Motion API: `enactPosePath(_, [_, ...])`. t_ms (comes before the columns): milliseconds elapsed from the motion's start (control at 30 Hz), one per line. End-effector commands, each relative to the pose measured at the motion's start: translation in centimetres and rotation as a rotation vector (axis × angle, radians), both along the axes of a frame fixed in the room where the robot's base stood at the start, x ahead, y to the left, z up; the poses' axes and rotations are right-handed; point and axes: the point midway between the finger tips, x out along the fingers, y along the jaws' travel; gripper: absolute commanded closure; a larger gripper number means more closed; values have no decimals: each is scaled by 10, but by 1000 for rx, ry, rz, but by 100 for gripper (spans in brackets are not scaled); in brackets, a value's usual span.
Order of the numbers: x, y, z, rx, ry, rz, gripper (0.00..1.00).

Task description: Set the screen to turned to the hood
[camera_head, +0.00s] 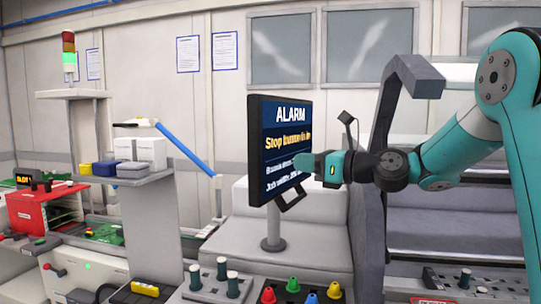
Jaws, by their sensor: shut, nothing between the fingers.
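The screen (281,150) stands in the middle on a grey post. It is a dark-framed panel turned at an angle, and it shows a blue and black display with the word "ALARM". A dark handle (291,197) sticks out below its lower right edge. My gripper (303,162) is shut and empty. Its teal fingers overlap the right edge of the screen in the picture, above the handle. I cannot tell whether they touch the screen. My arm comes in from the right. A pale grey hood-like housing (310,228) sits behind the post.
A dark grey upright frame (374,160) stands close to my wrist. Coloured knobs (290,285) and dark-topped pegs (221,268) stand in front.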

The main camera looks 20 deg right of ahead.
Motion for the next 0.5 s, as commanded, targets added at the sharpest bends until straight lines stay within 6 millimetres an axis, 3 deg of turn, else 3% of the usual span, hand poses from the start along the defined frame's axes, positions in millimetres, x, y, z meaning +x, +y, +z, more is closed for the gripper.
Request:
enactPosePath(200, [36, 32, 3, -1, -1, 4, 100])
enactPosePath(500, [64, 54, 2, -2, -1, -1, 100])
